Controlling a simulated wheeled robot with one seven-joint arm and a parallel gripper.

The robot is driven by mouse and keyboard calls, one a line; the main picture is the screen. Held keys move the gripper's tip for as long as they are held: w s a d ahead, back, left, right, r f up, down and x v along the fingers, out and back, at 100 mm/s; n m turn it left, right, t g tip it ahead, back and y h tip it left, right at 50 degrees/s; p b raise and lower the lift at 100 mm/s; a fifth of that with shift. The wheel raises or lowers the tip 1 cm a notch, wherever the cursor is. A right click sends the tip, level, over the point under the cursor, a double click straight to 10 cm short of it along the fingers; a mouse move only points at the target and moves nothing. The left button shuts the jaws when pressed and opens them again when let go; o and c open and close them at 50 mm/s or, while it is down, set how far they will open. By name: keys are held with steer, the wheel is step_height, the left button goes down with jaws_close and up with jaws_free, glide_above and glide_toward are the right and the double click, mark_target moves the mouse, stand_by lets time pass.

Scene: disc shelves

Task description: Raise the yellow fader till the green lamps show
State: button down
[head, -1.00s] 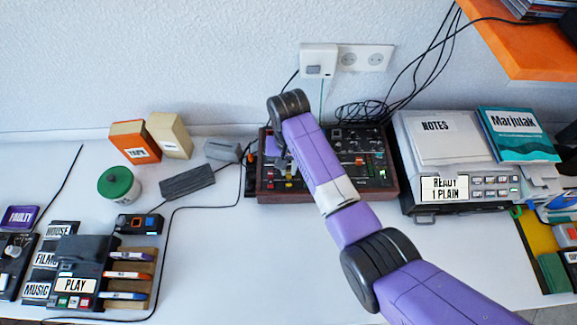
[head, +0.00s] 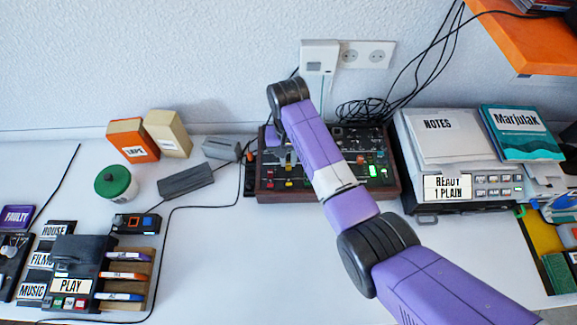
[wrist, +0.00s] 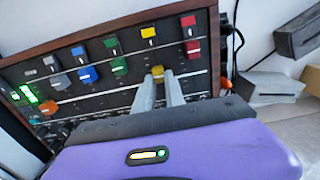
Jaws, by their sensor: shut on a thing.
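The mixer (head: 325,195) is a dark panel with a wooden frame, at the back of the table and partly hidden by my arm. In the wrist view, the yellow fader (wrist: 157,71) is a small yellow cap on its slot, with a yellow label (wrist: 149,32) in line with it. My gripper (wrist: 159,80) is shut on this cap. Green lamps (wrist: 29,93) are lit at the panel's end in the wrist view. They also glow in the head view, on the right part of the panel.
Red (wrist: 192,47), green (wrist: 120,66) and blue (wrist: 88,75) faders sit close beside the yellow one. A device with a notes pad (head: 445,135) stands right of the mixer. A grey block (head: 220,148) lies to its left.

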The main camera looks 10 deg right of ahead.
steer(key=shift+w, duration=0.4)
steer(key=c, duration=1.4)
jaws_free()
steer(key=shift+r, duration=0.1)
step_height(320, 180, up, 8)
steer(key=shift+f+b, duration=0.2)
steer(key=shift+b, duration=0.1)
